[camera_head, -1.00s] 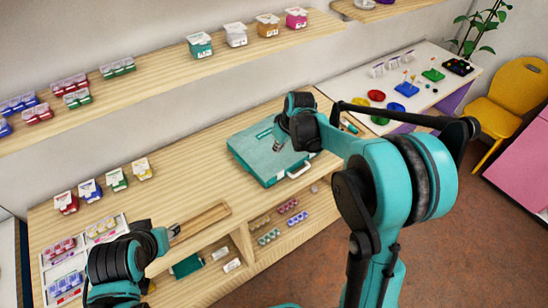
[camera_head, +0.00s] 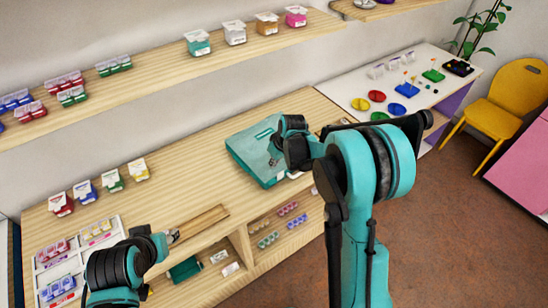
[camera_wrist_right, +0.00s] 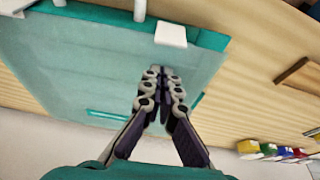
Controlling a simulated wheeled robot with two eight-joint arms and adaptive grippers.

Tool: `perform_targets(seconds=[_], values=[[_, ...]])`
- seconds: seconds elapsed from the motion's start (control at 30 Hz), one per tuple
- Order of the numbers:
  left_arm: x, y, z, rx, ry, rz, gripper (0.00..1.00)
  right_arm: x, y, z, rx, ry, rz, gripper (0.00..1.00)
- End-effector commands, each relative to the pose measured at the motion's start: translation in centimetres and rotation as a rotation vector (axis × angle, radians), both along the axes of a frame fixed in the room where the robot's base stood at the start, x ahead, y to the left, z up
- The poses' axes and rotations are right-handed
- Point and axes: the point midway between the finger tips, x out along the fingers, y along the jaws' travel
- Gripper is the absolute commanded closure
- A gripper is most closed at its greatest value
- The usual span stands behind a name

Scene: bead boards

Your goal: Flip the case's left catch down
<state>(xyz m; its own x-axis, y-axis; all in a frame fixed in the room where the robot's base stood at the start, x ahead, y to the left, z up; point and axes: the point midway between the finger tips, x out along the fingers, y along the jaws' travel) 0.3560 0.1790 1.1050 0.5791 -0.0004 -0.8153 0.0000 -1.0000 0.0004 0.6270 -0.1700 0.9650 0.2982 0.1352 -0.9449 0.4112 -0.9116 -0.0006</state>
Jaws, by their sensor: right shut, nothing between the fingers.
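The teal case (camera_head: 250,153) lies flat on the wooden worktop, its right part hidden by my right arm. The right wrist view shows its lid (camera_wrist_right: 75,62) and, along the front edge at the top, the left catch (camera_wrist_right: 171,34), a white tab. A second white catch (camera_wrist_right: 14,5) and part of the handle (camera_wrist_right: 140,9) are cut by the frame. My right gripper (camera_wrist_right: 163,72) is shut and empty over the lid, its tips pointing towards the left catch and apart from it in the picture. In the head view, my left gripper (camera_head: 173,237) is left of the case; its jaw opening is unclear.
A shallow wooden tray (camera_head: 203,222) lies between my left gripper and the case. Small coloured boxes (camera_head: 112,180) stand at the worktop's left, and a wall shelf (camera_head: 150,88) runs behind. The worktop around the case's left side is clear.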

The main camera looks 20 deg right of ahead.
Motion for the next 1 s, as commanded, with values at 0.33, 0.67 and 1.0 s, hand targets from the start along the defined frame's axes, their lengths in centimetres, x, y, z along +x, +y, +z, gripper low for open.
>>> perform_targets(seconds=[0.33, 0.67, 1.0], values=[[0.0, 0.0, -0.2, 0.000, 0.000, 0.000, 0.60, -2.4, -1.1, 0.1, 0.001, -0.001, 0.000, 1.00], [0.0, 0.0, -0.3, 0.000, 0.000, 0.000, 0.60, -2.4, -1.1, 0.1, 0.002, -0.002, 0.000, 1.00], [0.0, 0.0, -0.9, 0.000, 0.000, 0.000, 0.60, -2.5, -1.2, 0.1, 0.026, -0.054, 0.000, 1.00]])
